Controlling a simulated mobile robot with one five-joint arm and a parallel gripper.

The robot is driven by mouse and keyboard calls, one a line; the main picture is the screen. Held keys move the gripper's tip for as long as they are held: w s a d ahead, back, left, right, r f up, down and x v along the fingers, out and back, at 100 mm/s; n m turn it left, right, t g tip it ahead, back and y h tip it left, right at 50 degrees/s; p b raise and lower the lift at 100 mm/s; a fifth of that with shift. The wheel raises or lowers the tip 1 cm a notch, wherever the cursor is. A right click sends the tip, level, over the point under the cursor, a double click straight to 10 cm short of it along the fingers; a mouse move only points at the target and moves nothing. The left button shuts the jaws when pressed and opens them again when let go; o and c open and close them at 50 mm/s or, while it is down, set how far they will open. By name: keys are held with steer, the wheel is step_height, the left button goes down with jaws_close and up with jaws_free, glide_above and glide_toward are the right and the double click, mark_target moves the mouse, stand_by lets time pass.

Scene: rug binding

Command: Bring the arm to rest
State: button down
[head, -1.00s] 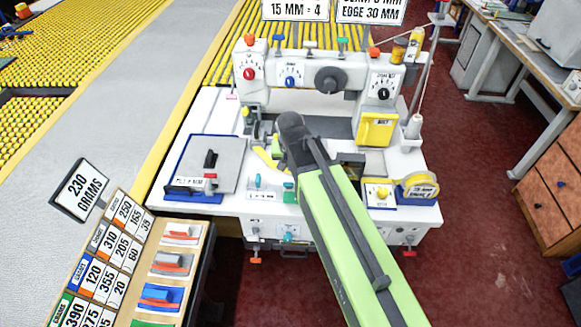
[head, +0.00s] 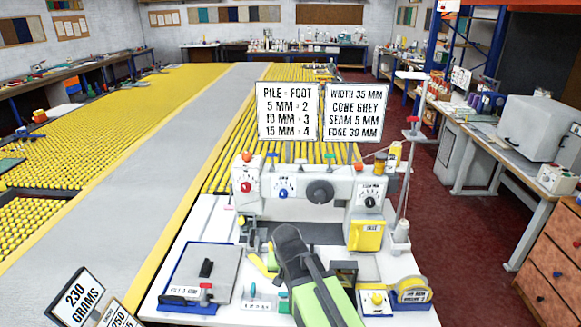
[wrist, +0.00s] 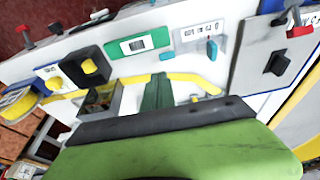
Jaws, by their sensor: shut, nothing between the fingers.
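My arm, green with a black end (head: 290,248), reaches over the white sewing machine table in the head view. Its end hangs in front of the machine. My gripper's fingers are hidden behind the arm there. In the wrist view my gripper (wrist: 157,82) shows as a dark green taper above a black band, shut and empty. It points over the machine's white bed; whether it touches anything there I cannot tell.
The machine (head: 318,196) has colored knobs and a yellow cover. Two signs (head: 287,112) stand behind it. A grey plate (head: 212,270) lies left of the arm, a yellow tape reel (head: 413,290) to the right. Red floor (head: 460,235) is clear at right.

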steer(key=d+m, duration=0.2)
steer(key=d, duration=0.9)
steer(key=s+d+f+n+g, duration=0.1)
steer(key=s+d+n+g, duration=0.1)
steer(key=s+d, duration=0.5)
steer(key=shift+d+n+g, duration=0.3)
steer(key=shift+g, duration=0.4)
